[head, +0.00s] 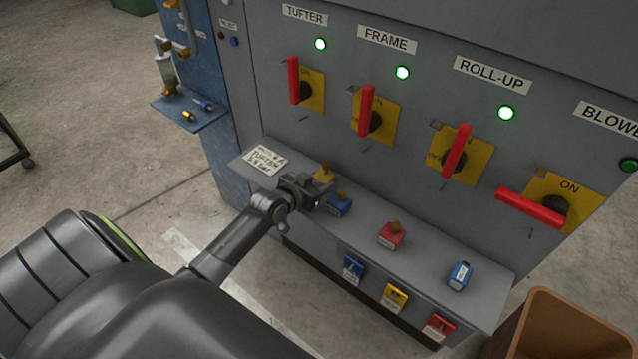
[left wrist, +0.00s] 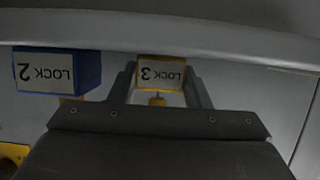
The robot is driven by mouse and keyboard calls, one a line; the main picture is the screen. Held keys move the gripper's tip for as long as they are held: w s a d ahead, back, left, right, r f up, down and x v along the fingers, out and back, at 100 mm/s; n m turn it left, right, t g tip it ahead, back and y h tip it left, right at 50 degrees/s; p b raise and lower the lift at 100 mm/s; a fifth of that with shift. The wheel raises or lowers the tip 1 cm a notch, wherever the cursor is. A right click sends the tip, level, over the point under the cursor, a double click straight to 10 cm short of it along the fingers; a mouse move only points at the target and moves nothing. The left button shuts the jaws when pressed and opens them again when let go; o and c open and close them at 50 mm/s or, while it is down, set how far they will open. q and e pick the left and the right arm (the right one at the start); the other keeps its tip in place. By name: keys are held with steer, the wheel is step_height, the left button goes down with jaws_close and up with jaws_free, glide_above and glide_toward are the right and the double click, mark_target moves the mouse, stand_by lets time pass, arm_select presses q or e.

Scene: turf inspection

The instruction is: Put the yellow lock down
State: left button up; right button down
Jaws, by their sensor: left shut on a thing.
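The yellow lock (head: 324,173), labelled LOCK 3 in the left wrist view (left wrist: 161,73), is between the fingers of my left gripper (head: 317,190). The gripper is shut on it over the grey shelf (head: 430,262) of the switch cabinet. My gripper hides part of the lock in the head view, and I cannot tell whether the lock touches the shelf. A blue lock (head: 340,205), labelled LOCK 2 in the left wrist view (left wrist: 55,75), stands close beside it. My right gripper is not in view.
A red lock (head: 391,237) and a blue item (head: 460,276) are farther right on the shelf. A paper tag (head: 265,160) lies at its left end. Several coloured pieces hang on its front. Red switch handles (head: 367,110) stick out above. A brown bin (head: 555,330) stands at lower right.

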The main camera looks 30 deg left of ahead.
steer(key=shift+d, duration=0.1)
arm_select(q)
steer(key=shift+f, duration=0.15)
steer(key=o, duration=1)
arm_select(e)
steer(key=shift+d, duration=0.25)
arm_select(q)
steer(key=shift+r, duration=0.2)
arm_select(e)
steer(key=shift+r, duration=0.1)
arm_select(q)
steer(key=shift+s, duration=0.2)
steer(key=p+v, duration=0.1)
steer(key=v, duration=1)
steer(key=shift+s+r+p, duration=0.25)
steer(key=shift+p, duration=0.05)
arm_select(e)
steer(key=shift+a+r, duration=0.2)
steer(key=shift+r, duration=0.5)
